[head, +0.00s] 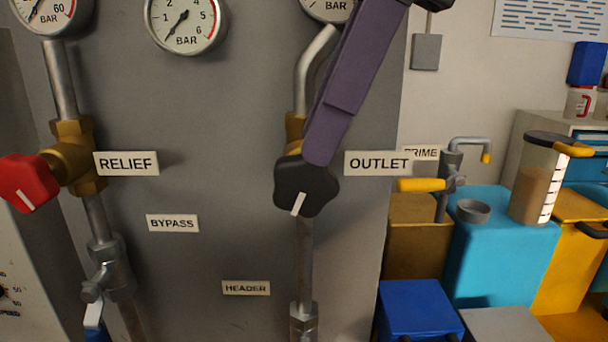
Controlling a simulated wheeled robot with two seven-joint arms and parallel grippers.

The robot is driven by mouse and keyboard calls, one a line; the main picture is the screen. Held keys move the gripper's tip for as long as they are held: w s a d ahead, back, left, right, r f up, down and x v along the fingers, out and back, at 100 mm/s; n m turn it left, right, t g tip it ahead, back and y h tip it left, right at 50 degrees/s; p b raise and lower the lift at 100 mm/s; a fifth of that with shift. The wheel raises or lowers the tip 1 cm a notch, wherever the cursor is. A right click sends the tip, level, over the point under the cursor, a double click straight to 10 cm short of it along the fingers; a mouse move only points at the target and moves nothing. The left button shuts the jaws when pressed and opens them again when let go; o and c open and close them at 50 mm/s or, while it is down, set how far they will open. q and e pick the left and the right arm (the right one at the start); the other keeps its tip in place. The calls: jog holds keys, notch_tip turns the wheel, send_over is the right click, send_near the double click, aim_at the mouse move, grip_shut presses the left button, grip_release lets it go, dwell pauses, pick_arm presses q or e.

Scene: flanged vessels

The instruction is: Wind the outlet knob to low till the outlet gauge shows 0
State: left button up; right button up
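The black outlet knob (306,190) sits on a vertical pipe left of the OUTLET label (377,163). Its white mark points down and slightly left. The outlet gauge (327,9) above it is cut off by the top edge; only its lower rim and "BAR" show, and its needle is out of view. My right gripper (322,150) reaches down from the upper right. Its purple finger overlaps the knob's upper right side. I cannot tell whether the fingers grip the knob, as only one side shows. My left gripper is not in view.
The red relief knob (28,183) stands at left by the RELIEF label (126,163). A middle gauge (186,22) has its needle at lower left. A yellow-handled prime valve (421,185), blue box (501,245) and beaker (536,180) are at right.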

aim_at(294, 154)
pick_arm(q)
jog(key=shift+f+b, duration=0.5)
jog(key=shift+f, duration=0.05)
pick_arm(e)
jog(key=x, duration=0.5)
grip_shut()
jog(key=shift+r+p, duration=0.2)
jog(key=shift+p, duration=0.3)
jog(key=h+p, duration=0.1)
jog(key=p, duration=0.2)
jog(key=h+p, duration=0.2)
jog(key=p, duration=0.1)
jog(key=h+p, duration=0.1)
jog(key=p, duration=0.3)
jog(key=shift+a+r, duration=0.25)
jog(key=shift+a, duration=0.05)
jog(key=shift+f+h+p, duration=0.15)
jog(key=shift+h+p, duration=0.65)
jog(key=shift+p, duration=0.2)
jog(key=shift+a+f+h+p, duration=0.1)
jog(key=shift+f+h+p, duration=0.1)
jog(key=shift+h+p, duration=0.45)
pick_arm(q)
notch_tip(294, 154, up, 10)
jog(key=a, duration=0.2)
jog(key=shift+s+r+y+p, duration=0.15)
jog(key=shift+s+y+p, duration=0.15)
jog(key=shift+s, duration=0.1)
pick_arm(e)
jog(key=shift+f, duration=0.1)
